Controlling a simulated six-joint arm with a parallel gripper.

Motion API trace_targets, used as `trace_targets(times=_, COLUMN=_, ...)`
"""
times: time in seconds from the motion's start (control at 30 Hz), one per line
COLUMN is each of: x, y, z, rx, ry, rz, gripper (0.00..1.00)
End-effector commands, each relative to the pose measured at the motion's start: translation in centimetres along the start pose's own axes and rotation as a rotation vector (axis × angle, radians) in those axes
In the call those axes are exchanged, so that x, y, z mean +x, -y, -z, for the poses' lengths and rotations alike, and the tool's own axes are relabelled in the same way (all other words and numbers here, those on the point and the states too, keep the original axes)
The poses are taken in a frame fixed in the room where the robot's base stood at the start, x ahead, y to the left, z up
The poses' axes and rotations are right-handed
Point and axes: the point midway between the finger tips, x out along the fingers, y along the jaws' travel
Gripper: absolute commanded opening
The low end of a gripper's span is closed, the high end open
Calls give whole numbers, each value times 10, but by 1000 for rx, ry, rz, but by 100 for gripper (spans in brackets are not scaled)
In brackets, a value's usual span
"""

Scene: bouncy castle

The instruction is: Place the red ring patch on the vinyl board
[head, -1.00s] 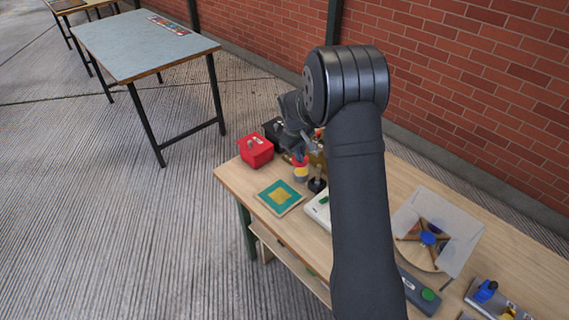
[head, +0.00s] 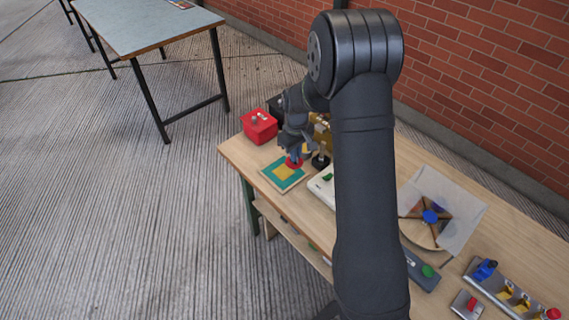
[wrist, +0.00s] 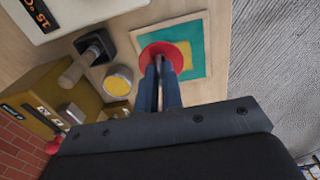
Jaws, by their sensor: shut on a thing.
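The red ring patch (wrist: 174,51) is held between the fingertips of my gripper (wrist: 160,62) in the wrist view. In that view it overlaps the edge of the vinyl board, a teal square with a yellow centre (wrist: 200,33). In the head view the red patch (head: 294,163) shows at the tip of my gripper (head: 297,152), over the back right part of the vinyl board (head: 271,176). My gripper is shut on the patch. I cannot tell whether the patch touches the board. The fingers hide part of the patch.
A red box (head: 259,128) stands behind the board. A black-based post (wrist: 92,48) and a yellow-topped round pot (wrist: 118,82) are close beside the gripper. A white device (head: 322,184) lies to the right. The table's left edge is near the board.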

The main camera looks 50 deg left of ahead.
Motion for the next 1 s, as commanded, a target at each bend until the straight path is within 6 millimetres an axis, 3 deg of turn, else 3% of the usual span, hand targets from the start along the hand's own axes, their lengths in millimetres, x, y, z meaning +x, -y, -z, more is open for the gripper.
trace_targets(times=0.1, x=14, y=11, z=20, rx=-3, ry=1, rz=1, gripper=0)
trace_targets(times=0.27, x=22, y=18, z=32, rx=0, ry=1, rz=0, gripper=0)
trace_targets(times=0.63, x=62, y=18, z=33, rx=1, ry=1, rz=-1, gripper=0)
trace_targets(times=1.0, x=65, y=18, z=33, rx=1, ry=-1, rz=-2, gripper=0)
